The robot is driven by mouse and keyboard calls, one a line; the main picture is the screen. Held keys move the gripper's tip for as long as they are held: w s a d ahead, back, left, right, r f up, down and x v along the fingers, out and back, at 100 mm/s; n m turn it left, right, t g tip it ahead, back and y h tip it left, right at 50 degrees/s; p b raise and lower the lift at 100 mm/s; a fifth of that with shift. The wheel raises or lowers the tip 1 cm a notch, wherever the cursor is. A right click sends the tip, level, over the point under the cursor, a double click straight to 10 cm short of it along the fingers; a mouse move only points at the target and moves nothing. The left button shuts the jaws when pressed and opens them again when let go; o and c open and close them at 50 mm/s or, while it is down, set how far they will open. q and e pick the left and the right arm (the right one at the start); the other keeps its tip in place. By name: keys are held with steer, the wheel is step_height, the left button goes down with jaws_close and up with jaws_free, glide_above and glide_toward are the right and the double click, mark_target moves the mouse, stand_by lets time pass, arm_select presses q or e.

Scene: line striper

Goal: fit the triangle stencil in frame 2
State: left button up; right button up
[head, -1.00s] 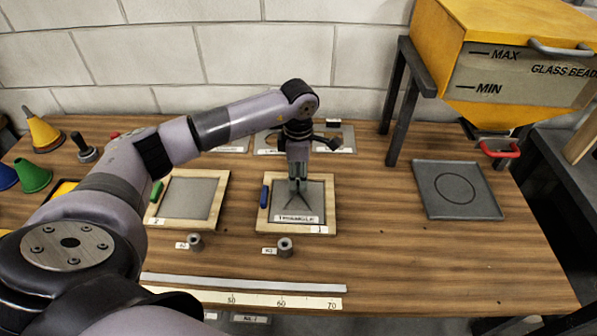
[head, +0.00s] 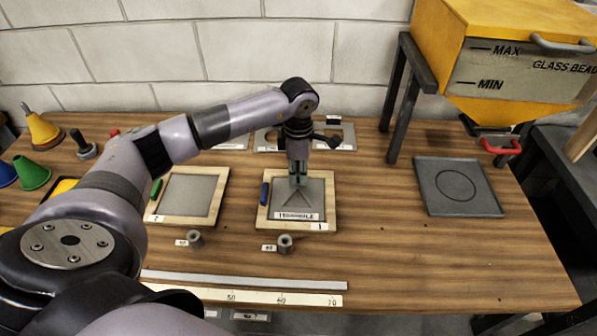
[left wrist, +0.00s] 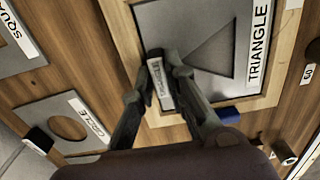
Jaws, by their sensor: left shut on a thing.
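The triangle stencil (head: 314,193) is a grey plate with a triangular cut-out and a white TRIANGLE label. It is at the wooden frame marked 1 (head: 330,190), within its border in the head view. I cannot tell whether it rests in it or hangs just above. My left gripper (head: 297,182) points down over the stencil. In the left wrist view its fingers (left wrist: 162,72) are shut on the stencil's small labelled grip. Frame 2 (head: 222,192), left of frame 1, has a wooden border, a plain grey inside and a green knob (head: 156,188). My right gripper is out of view.
Other stencils (head: 347,134) lie behind. Two small grey cylinders (head: 285,243) and a ruler (head: 250,297) lie in front. Coloured cones (head: 34,172) stand at left. A dark tray (head: 430,205) lies at right, beside a yellow glass-bead hopper (head: 470,20) on a stand.

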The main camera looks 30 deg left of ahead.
arm_select(q)
jaws_close()
steer(key=shift+r+p, duration=1)
steer(key=shift+r, duration=0.85)
